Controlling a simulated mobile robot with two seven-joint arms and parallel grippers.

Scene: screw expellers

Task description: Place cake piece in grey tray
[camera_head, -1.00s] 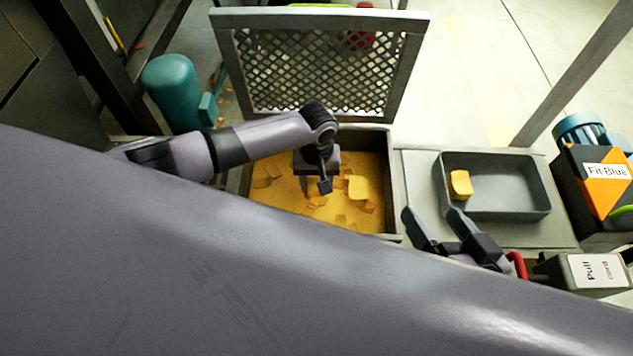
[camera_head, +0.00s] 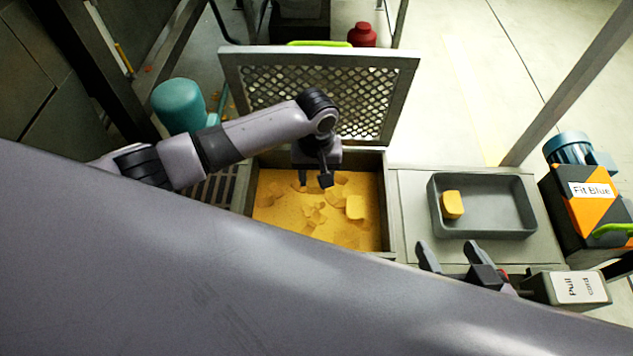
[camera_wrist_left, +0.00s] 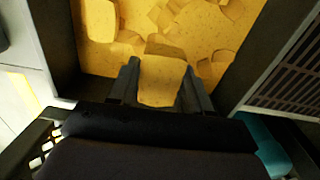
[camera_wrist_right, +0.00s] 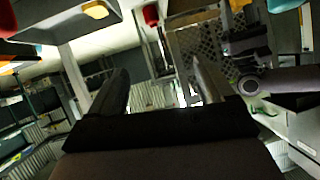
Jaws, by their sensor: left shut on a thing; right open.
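The grey tray (camera_head: 500,213) stands right of the bin, with one yellow cake piece (camera_head: 452,205) near its left wall. My left gripper (camera_head: 316,180) is over the far part of the bin of yellow cake pieces. In the left wrist view my left gripper (camera_wrist_left: 160,88) is shut on a cake piece (camera_wrist_left: 160,82), with fingers on both sides of it. In the head view that held piece is hard to make out. My right gripper (camera_head: 450,252) is open and empty in front of the tray; its fingers (camera_wrist_right: 158,92) show apart in the right wrist view.
The bin (camera_head: 385,205) holds loose pieces, one large piece (camera_head: 355,207) on top. A raised mesh lid (camera_head: 405,95) stands behind it. The blue-topped "Fit Blue" unit (camera_head: 590,190) is right of the tray, the "Pull cord" box (camera_head: 578,288) in front. The tray's right side is empty.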

